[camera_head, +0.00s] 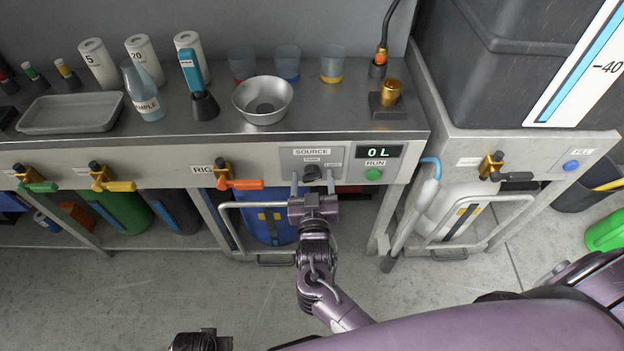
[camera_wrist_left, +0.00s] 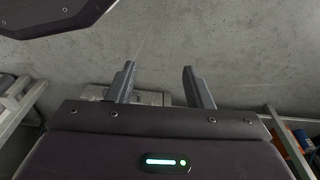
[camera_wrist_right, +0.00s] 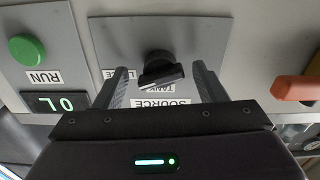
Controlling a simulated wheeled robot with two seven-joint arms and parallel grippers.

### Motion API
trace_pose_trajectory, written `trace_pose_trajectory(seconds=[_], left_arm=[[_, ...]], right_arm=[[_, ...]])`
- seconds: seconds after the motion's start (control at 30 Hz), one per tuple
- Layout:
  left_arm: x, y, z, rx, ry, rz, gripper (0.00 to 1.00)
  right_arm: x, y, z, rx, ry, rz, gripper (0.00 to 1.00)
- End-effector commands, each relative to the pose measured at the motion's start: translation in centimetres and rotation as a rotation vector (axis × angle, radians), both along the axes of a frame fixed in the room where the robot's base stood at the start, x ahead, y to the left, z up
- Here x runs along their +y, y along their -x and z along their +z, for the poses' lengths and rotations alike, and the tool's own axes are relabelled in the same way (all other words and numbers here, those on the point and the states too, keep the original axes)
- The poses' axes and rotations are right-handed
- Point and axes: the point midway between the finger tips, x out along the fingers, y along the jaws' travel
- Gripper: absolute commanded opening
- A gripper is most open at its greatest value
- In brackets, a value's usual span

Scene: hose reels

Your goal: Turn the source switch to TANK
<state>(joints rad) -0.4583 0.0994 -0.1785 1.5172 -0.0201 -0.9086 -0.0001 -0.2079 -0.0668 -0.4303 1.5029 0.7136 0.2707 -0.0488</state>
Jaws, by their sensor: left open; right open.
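The source switch (camera_head: 312,172) is a black rotary knob on a grey panel under the SOURCE label (camera_head: 311,152). In the right wrist view the knob (camera_wrist_right: 160,70) shows upside down, with the TANK label partly behind it and another label partly hidden. My right gripper (camera_head: 312,186) is open in front of the panel. Its fingers (camera_wrist_right: 158,88) stand either side of the knob with gaps, apart from it. My left gripper (camera_wrist_left: 158,82) is open and empty above the grey floor, away from the switch.
Right of the switch are a display reading 0 L (camera_head: 379,151) and a green RUN button (camera_head: 373,174). An orange-handled valve (camera_head: 238,183) sits to the left. A metal rail (camera_head: 262,204) runs below. The bench top holds a bowl (camera_head: 263,99) and several cups.

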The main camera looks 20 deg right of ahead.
Motion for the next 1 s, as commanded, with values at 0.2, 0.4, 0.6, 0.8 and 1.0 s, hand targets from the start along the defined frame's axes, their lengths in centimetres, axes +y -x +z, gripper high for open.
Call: trace_pose_trajectory(seconds=[0.2, 0.4, 0.6, 0.8, 1.0], left_arm=[[-0.1, -0.1, 0.2, 0.0, 0.001, -0.001, 0.46], [-0.1, -0.1, 0.2, 0.0, 0.001, -0.002, 0.46], [-0.1, -0.1, 0.2, 0.0, 0.0, -0.001, 0.46], [0.0, -0.1, 0.2, -0.003, 0.001, -0.001, 0.46], [0.5, 0.7, -1.3, -0.002, -0.004, 0.008, 0.46]], right_arm=[[-0.2, -0.6, 0.0, 0.0, 0.0, 0.0, 0.65], [-0.2, -0.5, 0.0, 0.001, 0.0, 0.0, 0.56], [-0.2, -0.5, 0.0, 0.001, 0.0, 0.0, 0.29], [-0.2, -0.5, 0.0, 0.002, 0.005, -0.001, 0.22], [-0.2, -0.5, 0.1, 0.017, 0.052, -0.001, 0.22]])
